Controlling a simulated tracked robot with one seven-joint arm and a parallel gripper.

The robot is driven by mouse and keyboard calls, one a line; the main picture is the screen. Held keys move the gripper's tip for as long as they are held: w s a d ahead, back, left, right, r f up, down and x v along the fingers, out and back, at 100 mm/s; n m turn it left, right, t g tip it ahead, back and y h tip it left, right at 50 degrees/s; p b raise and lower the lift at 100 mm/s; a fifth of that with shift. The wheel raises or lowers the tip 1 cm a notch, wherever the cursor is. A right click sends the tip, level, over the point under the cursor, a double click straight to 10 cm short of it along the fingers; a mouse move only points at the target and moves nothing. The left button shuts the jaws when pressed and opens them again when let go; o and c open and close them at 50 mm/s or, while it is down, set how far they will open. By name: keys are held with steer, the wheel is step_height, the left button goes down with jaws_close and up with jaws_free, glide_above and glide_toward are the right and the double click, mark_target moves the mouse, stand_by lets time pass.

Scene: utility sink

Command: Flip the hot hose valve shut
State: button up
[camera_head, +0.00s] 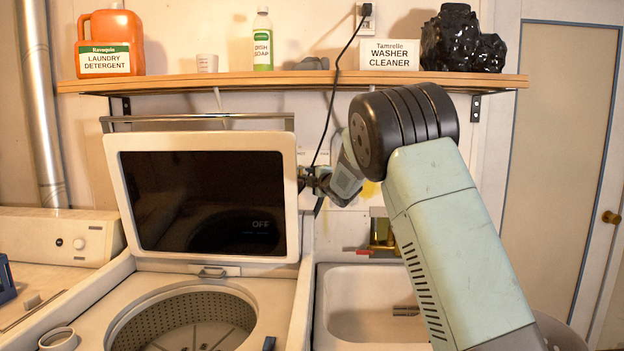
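My arm reaches over the sink toward the back wall. My gripper (317,180) is at the wall, beside the upper right edge of the raised washer lid (290,215). It is small and dark here, and I cannot tell whether its fingers are open or shut. A small pale label plate (304,157) shows on the wall just above my gripper. The hot hose valve cannot be made out; the area at my gripper is partly covered by the lid and the gripper itself.
The open washer tub (185,318) is at lower left. The white sink (365,305) has a brass faucet (382,236) with a red handle (358,251). A wooden shelf (270,81) with bottles runs above. A black cord (337,85) hangs from the outlet down toward my gripper.

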steer(key=shift+s+d, duration=0.1)
steer(key=shift+s, duration=0.15)
